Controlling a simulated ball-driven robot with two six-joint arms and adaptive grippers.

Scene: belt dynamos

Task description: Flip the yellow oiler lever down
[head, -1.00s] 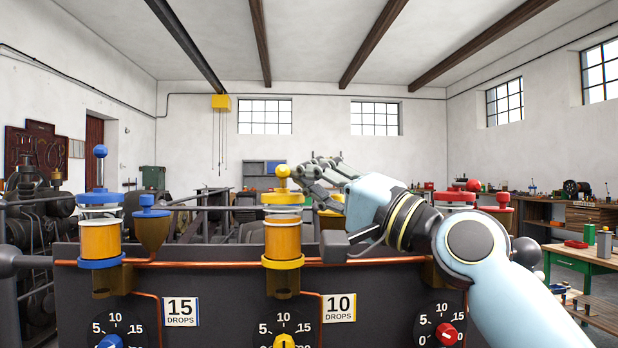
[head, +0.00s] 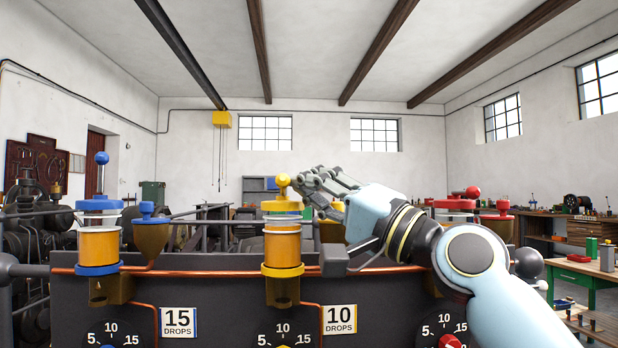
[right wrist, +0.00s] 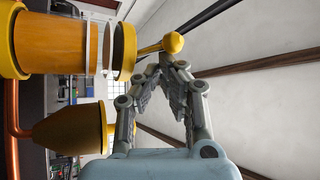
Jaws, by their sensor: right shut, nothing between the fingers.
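The yellow oiler (head: 282,245) stands in the middle of the dark panel, with an amber glass and a yellow cap. Its lever, a short stem with a yellow ball (head: 283,180), stands upright on the cap. In the right wrist view, turned on its side, the ball (right wrist: 174,43) shows clear of the cap. My right gripper (head: 298,181) is shut and empty, its fingertips just right of the ball. In the right wrist view the fingertips (right wrist: 168,62) are close beside the ball and stem; I cannot tell whether they touch. My left gripper is out of view.
A blue oiler (head: 99,245) with its ball lever upright stands at left, and a red oiler (head: 455,203) is partly behind my right arm. A yellow filler cup (right wrist: 70,132) is close under the fingers. A copper pipe (head: 210,267) runs along the panel.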

